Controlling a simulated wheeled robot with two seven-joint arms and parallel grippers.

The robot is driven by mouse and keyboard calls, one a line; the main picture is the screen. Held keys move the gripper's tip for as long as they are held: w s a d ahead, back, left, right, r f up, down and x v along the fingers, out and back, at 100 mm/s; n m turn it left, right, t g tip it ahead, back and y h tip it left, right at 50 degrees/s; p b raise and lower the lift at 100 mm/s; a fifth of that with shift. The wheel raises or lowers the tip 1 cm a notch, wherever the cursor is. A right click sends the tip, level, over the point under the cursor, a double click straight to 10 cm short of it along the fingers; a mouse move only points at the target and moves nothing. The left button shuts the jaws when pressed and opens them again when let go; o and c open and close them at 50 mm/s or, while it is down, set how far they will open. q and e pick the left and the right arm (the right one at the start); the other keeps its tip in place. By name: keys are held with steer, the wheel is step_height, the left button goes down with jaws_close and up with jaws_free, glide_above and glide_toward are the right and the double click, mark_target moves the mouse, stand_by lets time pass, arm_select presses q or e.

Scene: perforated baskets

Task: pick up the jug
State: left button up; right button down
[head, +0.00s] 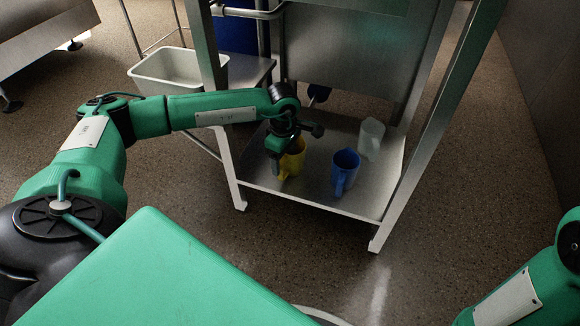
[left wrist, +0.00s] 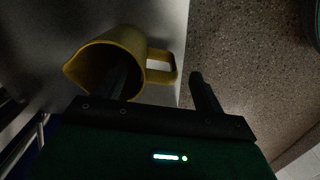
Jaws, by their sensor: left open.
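A yellow jug (head: 291,161) stands on the low metal shelf, partly hidden by my left gripper (head: 286,150). In the left wrist view the yellow jug (left wrist: 110,60) shows its open mouth and a handle on the right. There, my open left gripper (left wrist: 158,76) has one dark finger over or inside the mouth and the other beyond the handle, on the right. A blue jug (head: 345,170) and a pale translucent jug (head: 371,137) stand to the right. Only part of my right arm shows; its gripper is out of view.
The metal shelf (head: 316,192) sits low between the legs of a steel frame (head: 425,130), with a steel panel above its back. A pale bin (head: 175,72) stands at the back left. Speckled floor in front of the shelf is clear.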

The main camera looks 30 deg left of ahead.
arm_select(q)
step_height(320, 180, down, 2)
steer(key=shift+f+b, duration=0.15)
steer(key=shift+b, duration=0.3)
steer(key=c, duration=1.1)
